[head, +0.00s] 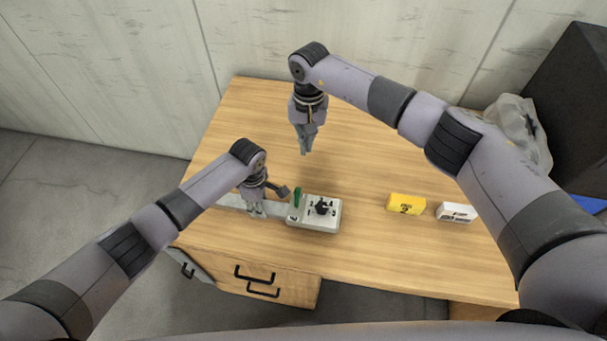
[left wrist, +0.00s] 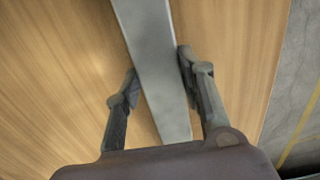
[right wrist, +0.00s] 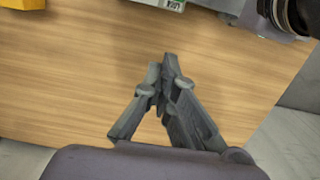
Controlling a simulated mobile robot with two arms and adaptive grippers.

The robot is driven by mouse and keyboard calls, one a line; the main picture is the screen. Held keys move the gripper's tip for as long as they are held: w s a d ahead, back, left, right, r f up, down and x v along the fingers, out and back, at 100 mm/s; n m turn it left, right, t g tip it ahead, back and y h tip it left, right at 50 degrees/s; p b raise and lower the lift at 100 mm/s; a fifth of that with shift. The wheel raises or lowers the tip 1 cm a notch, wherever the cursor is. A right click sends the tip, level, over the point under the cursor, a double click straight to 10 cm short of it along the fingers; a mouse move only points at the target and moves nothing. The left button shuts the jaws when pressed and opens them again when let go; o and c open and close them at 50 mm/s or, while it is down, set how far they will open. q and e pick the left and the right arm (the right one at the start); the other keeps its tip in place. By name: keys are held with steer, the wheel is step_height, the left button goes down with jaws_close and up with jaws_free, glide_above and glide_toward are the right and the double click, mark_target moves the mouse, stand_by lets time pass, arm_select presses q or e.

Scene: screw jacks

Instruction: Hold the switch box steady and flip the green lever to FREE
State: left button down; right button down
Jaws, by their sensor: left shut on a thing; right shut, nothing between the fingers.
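The switch box (head: 313,224) is a light box on the table, with a black knob (head: 322,208) and numbers on top. Its green lever (head: 297,198) stands upright near the left end; its label is too small to read. A flat grey bar (head: 230,202) extends left from the box and also shows in the left wrist view (left wrist: 150,40). My left gripper (head: 257,213) is shut on this bar, a finger at each side. My right gripper (head: 304,152) is shut and empty, above the table behind the box; its fingertips meet in the right wrist view (right wrist: 165,68).
A yellow block (head: 406,204) and a white block (head: 456,212) lie to the right of the box. The wooden table (head: 370,265) is clear behind the box. A clear plastic bag (head: 520,128) and a black case (head: 572,95) are at the back right.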

mark_target(300, 190)
steer(key=shift+f, duration=0.1)
steer(key=s+a+f, duration=0.1)
steer(key=s+f, duration=0.3)
steer(key=f, duration=0.4)
steer(key=shift+s, duration=0.2)
stand_by(0.5)
steer(key=shift+s+a+r, duration=0.2)
steer(key=shift+s+r, duration=0.15)
steer(key=shift+s, duration=0.05)
stand_by(0.6)
steer(key=shift+s+a+r, duration=0.1)
steer(key=shift+s+r, duration=0.25)
steer(key=shift+s, duration=0.1)
steer(key=shift+s+a+r, duration=0.15)
steer(key=shift+s, duration=0.3)
steer(key=shift+s+a+r, duration=0.1)
steer(key=shift+s+r, duration=0.05)
steer(key=shift+s, duration=0.3)
steer(key=shift+r, duration=0.1)
steer(key=shift+r, duration=0.7)
